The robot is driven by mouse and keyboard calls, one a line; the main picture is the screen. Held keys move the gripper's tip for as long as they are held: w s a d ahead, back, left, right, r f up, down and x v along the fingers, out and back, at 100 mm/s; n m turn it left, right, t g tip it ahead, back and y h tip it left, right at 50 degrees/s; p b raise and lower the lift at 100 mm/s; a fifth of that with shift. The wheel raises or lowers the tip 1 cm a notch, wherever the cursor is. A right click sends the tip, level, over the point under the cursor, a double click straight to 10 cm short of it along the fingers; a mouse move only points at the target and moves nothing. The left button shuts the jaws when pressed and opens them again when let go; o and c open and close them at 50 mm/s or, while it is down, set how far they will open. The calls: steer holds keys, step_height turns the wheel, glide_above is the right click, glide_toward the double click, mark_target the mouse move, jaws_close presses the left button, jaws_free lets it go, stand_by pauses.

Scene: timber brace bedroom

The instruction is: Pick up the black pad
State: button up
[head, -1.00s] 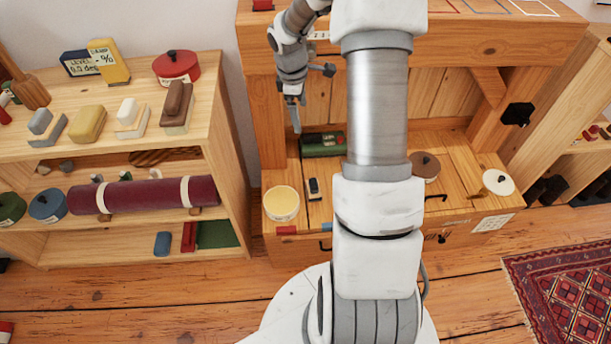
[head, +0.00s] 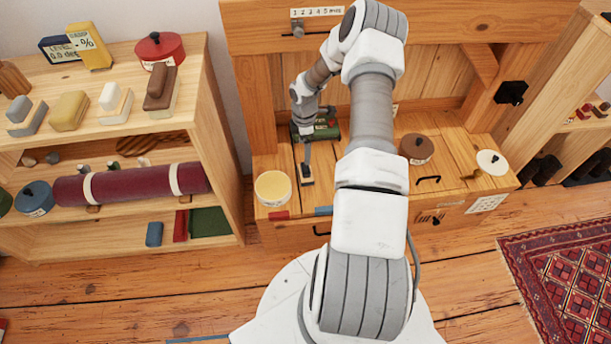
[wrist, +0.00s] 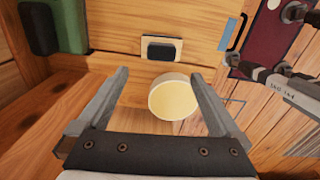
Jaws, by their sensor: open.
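The black pad (wrist: 163,50) is a small dark block on a pale base, lying on the wooden bench. In the head view the pad (head: 307,181) is small and partly covered by my gripper (head: 307,163), which hangs just above or behind it. In the wrist view my gripper (wrist: 160,77) is open, its two fingers wide apart with nothing held. The pad lies beyond the fingertips, roughly centred between them. Whether a finger touches it cannot be told.
A round cream-topped tin (wrist: 174,97) stands close by the right finger; it also shows in the head view (head: 273,188). A green box (head: 318,129) stands behind the pad. A brown-lidded pot (head: 417,148) is to the right. Shelves (head: 222,165) stand at left.

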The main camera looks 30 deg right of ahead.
mark_target(306, 167)
step_height(306, 167, down, 11)
steer(key=b, duration=0.3)
steer(key=shift+s+d+r+b, duration=0.1)
steer(key=shift+s+r+b, duration=0.05)
steer(key=shift+b, duration=0.2)
steer(key=shift+c, duration=0.2)
steer(key=c, duration=1.4)
